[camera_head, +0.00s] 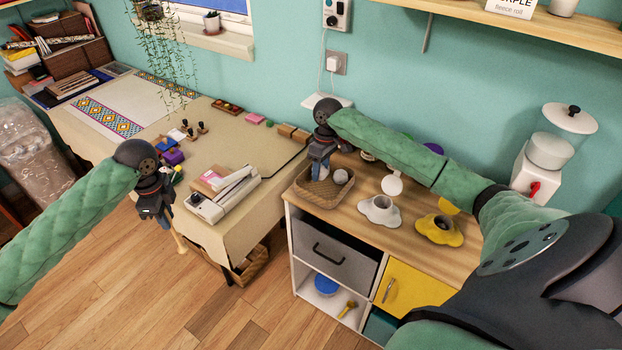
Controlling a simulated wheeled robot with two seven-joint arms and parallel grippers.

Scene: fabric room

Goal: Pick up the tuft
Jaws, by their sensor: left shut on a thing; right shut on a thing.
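My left gripper (160,215) is at the left, in front of the cloth-covered table. It is shut on a light wooden stick-like thing (180,242), whose lower end hangs below the fingers over the floor. My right gripper (320,172) points down into a woven tray (328,201) on the wooden cabinet top. It is shut on a small pale, bluish thing (316,186), perhaps the tuft, mostly hidden by the fingers. A whitish ball (341,177) lies in the tray to the right of the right gripper.
A white cloud-shaped holder (379,210) and a yellow one (439,230) stand right of the tray. The table (215,131) holds a white machine (222,198), stamps and blocks. A hanging plant (170,45) is at the back. Open floor (200,315) lies in front.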

